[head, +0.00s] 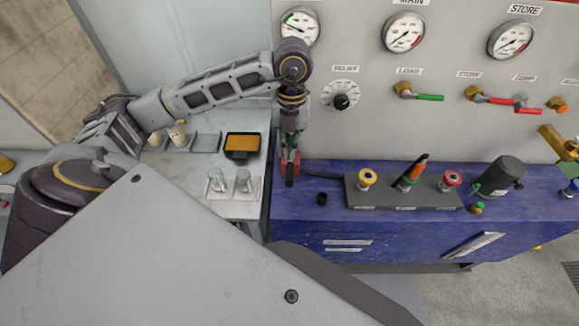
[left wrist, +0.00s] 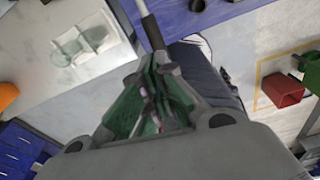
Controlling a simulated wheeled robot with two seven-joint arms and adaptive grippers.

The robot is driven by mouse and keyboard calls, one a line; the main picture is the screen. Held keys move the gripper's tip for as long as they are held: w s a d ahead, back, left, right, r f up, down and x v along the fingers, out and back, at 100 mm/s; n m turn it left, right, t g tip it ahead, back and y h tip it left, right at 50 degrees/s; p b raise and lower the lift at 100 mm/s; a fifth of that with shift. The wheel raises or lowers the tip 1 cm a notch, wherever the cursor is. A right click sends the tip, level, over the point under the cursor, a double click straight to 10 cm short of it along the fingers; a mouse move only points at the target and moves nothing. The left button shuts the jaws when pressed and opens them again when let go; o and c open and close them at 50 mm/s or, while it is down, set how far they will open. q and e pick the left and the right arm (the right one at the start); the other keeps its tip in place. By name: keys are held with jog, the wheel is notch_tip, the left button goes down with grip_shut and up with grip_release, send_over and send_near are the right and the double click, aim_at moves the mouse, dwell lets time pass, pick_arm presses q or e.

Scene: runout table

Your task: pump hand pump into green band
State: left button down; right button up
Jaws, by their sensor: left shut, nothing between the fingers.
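The hand pump's red base (head: 284,167) stands at the left end of the blue bench, its dark lever end (head: 290,181) pointing toward me. My left gripper (head: 289,138) is directly over the pump, fingers pointing down, and hides much of it. In the left wrist view, my left gripper's green fingers (left wrist: 157,66) are shut and empty, close to a grey rod with a dark grip (left wrist: 152,32). I cannot tell whether they touch it. A gauge with a green band (head: 299,26) is on the wall above, partly covered by my arm. My right gripper is out of view.
The MAIN gauge (head: 404,32) and STORE gauge (head: 511,38) are to the right on the panel. A dark button box (head: 405,193) stands on the blue bench (head: 325,226). Glasses (head: 243,181) and an orange-topped tray (head: 242,145) are on the table at left.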

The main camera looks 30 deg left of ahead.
aim_at(290, 173)
pick_arm(q)
jog(key=shift+f, duration=0.15)
dwell(0.3)
jog(key=shift+s+f+b, duration=0.1)
jog(key=shift+f+b, duration=0.25)
jog(key=shift+f, duration=0.65)
jog(key=shift+s+d+f+b, duration=0.1)
jog(key=shift+f+b, duration=0.55)
jog(key=shift+f, duration=0.55)
jog(key=shift+s+d+f+b, duration=0.1)
jog(key=shift+f+b, duration=0.55)
jog(key=shift+f, duration=0.55)
